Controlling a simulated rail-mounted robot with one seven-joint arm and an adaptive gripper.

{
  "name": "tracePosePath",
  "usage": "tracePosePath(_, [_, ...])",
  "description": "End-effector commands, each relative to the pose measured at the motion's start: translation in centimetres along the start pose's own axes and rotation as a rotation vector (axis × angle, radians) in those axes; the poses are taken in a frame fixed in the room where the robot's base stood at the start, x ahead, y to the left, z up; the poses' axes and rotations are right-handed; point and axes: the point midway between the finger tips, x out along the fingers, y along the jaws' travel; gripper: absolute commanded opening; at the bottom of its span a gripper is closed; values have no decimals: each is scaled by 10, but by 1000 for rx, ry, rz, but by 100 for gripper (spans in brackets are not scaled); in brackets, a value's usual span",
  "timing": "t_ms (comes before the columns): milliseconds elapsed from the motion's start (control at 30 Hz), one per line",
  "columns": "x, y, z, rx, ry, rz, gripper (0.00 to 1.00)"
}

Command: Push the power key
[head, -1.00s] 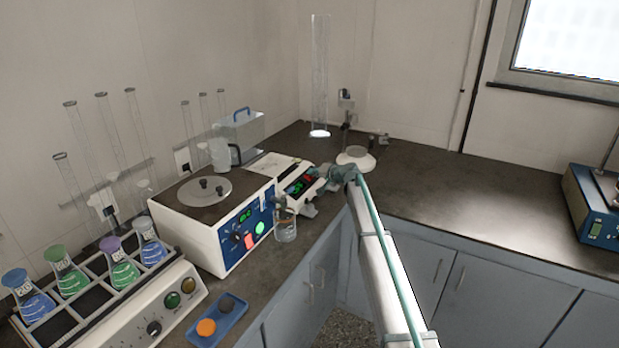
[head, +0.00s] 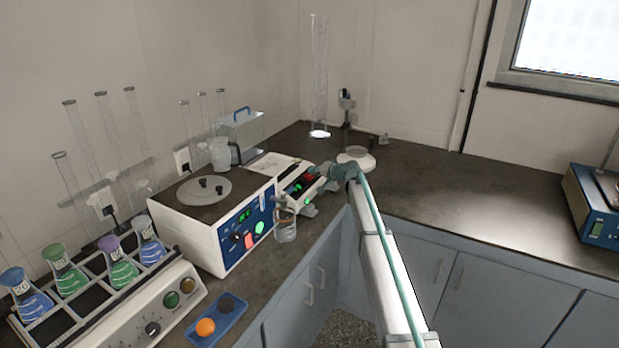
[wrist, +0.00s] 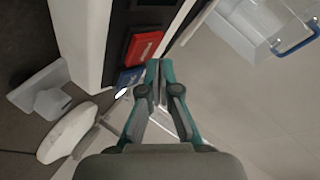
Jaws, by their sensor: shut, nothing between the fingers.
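My gripper (head: 321,172) is in front of the dark front panel of a small white instrument (head: 290,172). In the wrist view my gripper (wrist: 154,64) is shut and empty. Its tips are close beside a red key (wrist: 143,46) with small white marks and a blue key (wrist: 129,76). I cannot tell whether the tips touch either key. Neither key's label is readable, so I cannot tell which is the power key. In the head view my gripper and wrist partly hide this panel; red and green spots show on it.
A larger white unit (head: 210,255) with a blue panel stands to the left, a glass beaker (head: 285,229) in front of it. A rack of flasks (head: 90,285) is at the left. The right counter is mostly clear.

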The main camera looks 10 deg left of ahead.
Motion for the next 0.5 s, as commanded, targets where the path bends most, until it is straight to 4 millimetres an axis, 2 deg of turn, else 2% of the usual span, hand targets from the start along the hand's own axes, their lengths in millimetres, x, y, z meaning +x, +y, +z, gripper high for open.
tracePosePath(500, [-6,-4,-4,-1,0,0,0])
